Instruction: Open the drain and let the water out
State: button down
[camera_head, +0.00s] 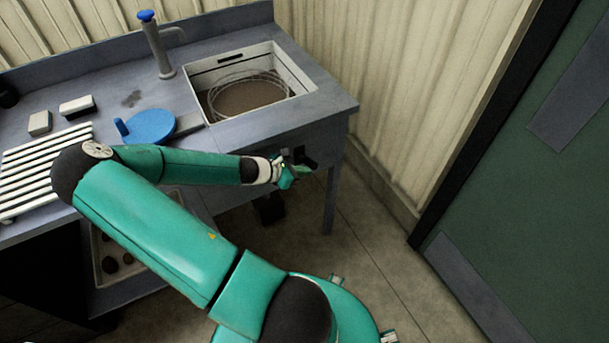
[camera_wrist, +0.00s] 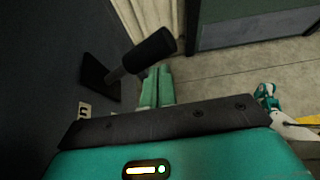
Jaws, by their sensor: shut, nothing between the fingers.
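The sink (camera_head: 291,78) is a pale square basin in the grey counter, with brown, murky water (camera_head: 243,97) in it. A black lever (camera_wrist: 150,52) sticks out from a black plate on the dark front panel in the wrist view. In the head view a small black part (camera_head: 304,158), seemingly this lever, shows on the counter front below the sink. My gripper (camera_head: 300,173) is right by it; in the wrist view its two teal fingers (camera_wrist: 157,74) are together and empty, just beside and below the lever's thick end. Whether they touch it I cannot tell.
A blue round thing (camera_head: 150,125), a white slatted rack (camera_head: 38,165) and two small blocks lie on the counter to the left. The floor right of the counter is clear, up to a green door (camera_head: 540,190).

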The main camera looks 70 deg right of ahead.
jog(key=shift+r, duration=0.35)
jog(key=shift+d+r, duration=0.15)
jog(key=shift+r, duration=0.05)
jog(key=w+a+r, duration=0.2)
jog(key=w+a, duration=0.9)
jog(key=a, duration=0.1)
jog(key=shift+a, duration=0.2)
dwell(0.7)
